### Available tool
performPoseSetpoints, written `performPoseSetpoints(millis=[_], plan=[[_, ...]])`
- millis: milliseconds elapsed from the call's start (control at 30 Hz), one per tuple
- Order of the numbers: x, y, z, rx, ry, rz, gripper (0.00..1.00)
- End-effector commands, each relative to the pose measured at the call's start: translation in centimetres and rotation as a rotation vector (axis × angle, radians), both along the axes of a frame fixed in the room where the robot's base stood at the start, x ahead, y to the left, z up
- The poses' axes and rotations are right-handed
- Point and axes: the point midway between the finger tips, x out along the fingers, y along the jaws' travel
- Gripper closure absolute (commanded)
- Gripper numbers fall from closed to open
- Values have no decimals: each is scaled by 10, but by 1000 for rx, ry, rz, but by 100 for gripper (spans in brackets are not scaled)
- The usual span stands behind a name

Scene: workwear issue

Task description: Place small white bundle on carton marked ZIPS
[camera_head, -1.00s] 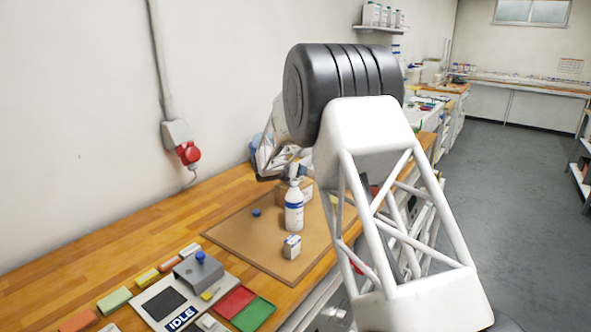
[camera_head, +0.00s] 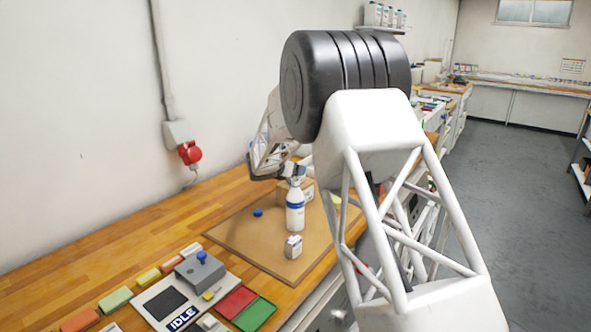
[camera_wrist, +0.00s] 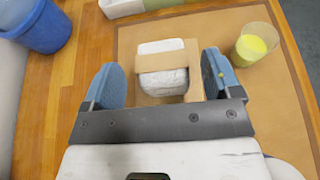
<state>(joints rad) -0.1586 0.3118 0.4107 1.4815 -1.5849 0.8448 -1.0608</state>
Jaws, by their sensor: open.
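In the wrist view a small white bundle (camera_wrist: 160,80) with a tan band across it lies on a tan cardboard carton (camera_wrist: 147,99). My gripper (camera_wrist: 161,66) is open, with one blue finger on each side of the bundle and visible gaps between. The carton also shows in the head view (camera_head: 308,188), partly behind the white bottle. No ZIPS marking can be read on it. My gripper (camera_head: 291,172) is just above the carton there, and the bundle cannot be made out.
A white bottle (camera_head: 295,210) with a blue label and a small white box (camera_head: 293,247) stand on the brown mat (camera_head: 240,240). A cup with yellow contents (camera_wrist: 254,45) is right of the carton, and a blue tub (camera_wrist: 42,28) is at left.

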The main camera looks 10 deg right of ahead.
Motion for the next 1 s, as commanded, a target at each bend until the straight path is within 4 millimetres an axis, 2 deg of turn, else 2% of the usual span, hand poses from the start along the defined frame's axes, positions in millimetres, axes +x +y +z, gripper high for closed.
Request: performPoseSetpoints(millis=[300, 500, 1000], plan=[[-34, 35, 21, 0, -1, 2, 16], [-48, 49, 29, -1, 0, 1, 16], [-55, 55, 32, -1, 1, 0, 16]])
